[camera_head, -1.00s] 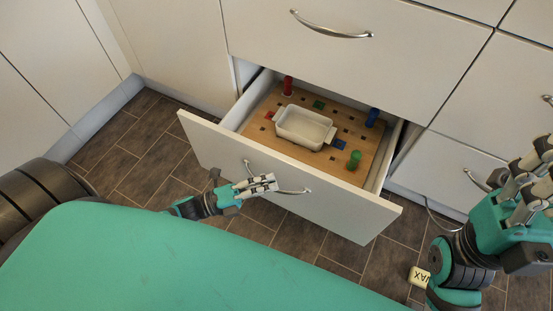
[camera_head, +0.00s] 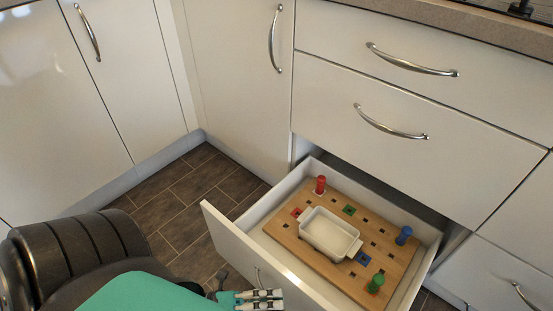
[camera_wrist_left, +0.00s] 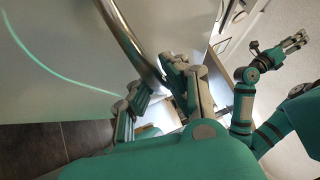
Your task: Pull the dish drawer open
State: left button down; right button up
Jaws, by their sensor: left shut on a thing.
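The dish drawer (camera_head: 240,247) stands pulled out from the lower cabinet, its inside plainly showing. A wooden peg board (camera_head: 290,232) lies in it, with a white dish (camera_head: 328,236) on top. My left gripper (camera_head: 268,299) is at the drawer's front, at the bottom edge of the head view, shut on the curved metal handle (camera_head: 259,278). The left wrist view shows the handle (camera_wrist_left: 128,38) running down to the gripper fingers (camera_wrist_left: 162,86). My right gripper (camera_wrist_left: 294,42) shows only in the left wrist view, away from the handle; its finger opening is too small to judge.
On the board are a red peg (camera_head: 320,184), a blue peg (camera_head: 403,235) and a green peg (camera_head: 376,283). Closed drawers (camera_head: 400,110) are above, and closed cabinet doors (camera_head: 75,90) are at left. Bare tiled floor (camera_head: 190,215) lies left of the drawer.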

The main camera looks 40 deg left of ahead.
pick_arm(q)
jog(key=shift+s+f, duration=0.15)
jog(key=shift+f, duration=0.15)
jog(key=c, duration=1.6)
grip_release()
jog(key=shift+o, duration=1.1)
jog(key=shift+r, duration=0.15)
jog(key=v, duration=1.2)
jog(key=shift+r, duration=0.1)
